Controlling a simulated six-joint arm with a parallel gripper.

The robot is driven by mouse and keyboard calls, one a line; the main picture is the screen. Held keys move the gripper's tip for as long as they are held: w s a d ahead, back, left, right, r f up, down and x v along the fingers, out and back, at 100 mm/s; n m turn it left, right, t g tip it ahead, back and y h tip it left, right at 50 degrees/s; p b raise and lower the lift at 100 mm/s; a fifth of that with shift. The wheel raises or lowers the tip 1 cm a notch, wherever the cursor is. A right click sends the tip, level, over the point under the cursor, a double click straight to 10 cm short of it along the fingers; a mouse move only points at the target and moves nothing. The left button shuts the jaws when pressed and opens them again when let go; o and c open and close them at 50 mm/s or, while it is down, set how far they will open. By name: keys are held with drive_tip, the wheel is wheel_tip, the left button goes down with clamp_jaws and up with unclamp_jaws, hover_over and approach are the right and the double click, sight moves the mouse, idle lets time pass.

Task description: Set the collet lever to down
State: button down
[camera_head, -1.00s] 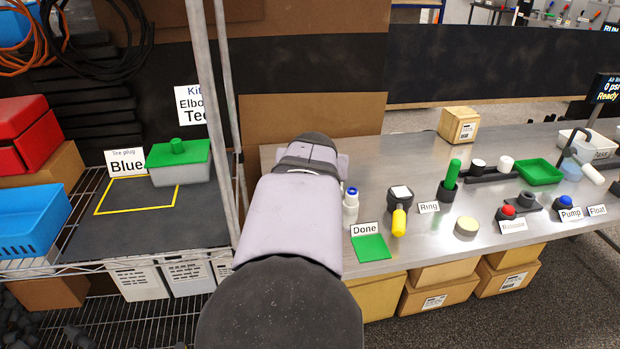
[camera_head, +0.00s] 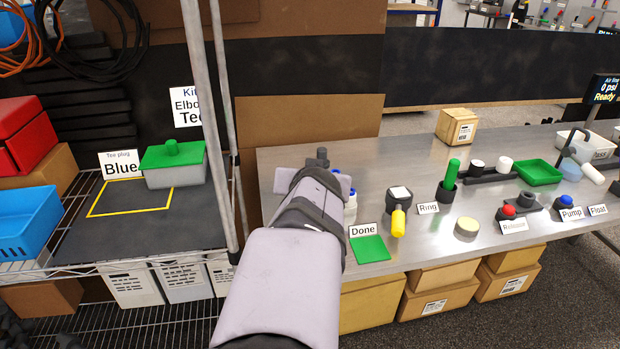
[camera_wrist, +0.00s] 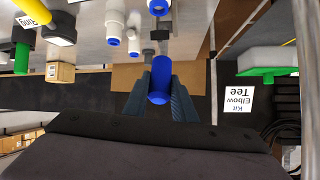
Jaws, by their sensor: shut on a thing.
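Two handles stand by the Ring sign, and no label shows which is the collet lever. A yellow handle (camera_head: 398,222) sticks out from a white-topped block (camera_head: 400,194) toward the bench's front edge; it also shows in the wrist view (camera_wrist: 33,10). A green handle (camera_head: 452,173) stands upright in a black holder, upside down in the wrist view (camera_wrist: 21,58). In the wrist view my gripper (camera_wrist: 160,90) is shut on a blue cylindrical piece (camera_wrist: 159,80), well apart from both handles. In the head view my arm hides the fingers.
White fittings with blue ends (camera_wrist: 114,25) stand near my gripper. A green pad (camera_head: 369,248) by the Done sign, a red button (camera_head: 508,211) and a blue button (camera_head: 565,201) lie on the bench. Shelf posts (camera_head: 205,130) and a green-lidded box (camera_head: 173,165) are at left.

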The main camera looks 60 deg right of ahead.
drive_tip(key=c, duration=1.5)
unclamp_jaws()
drive_tip(key=shift+o, duration=0.2)
drive_tip(key=shift+r, duration=0.15)
wheel_tip(320, 180, up, 10)
drive_tip(key=p, duration=1)
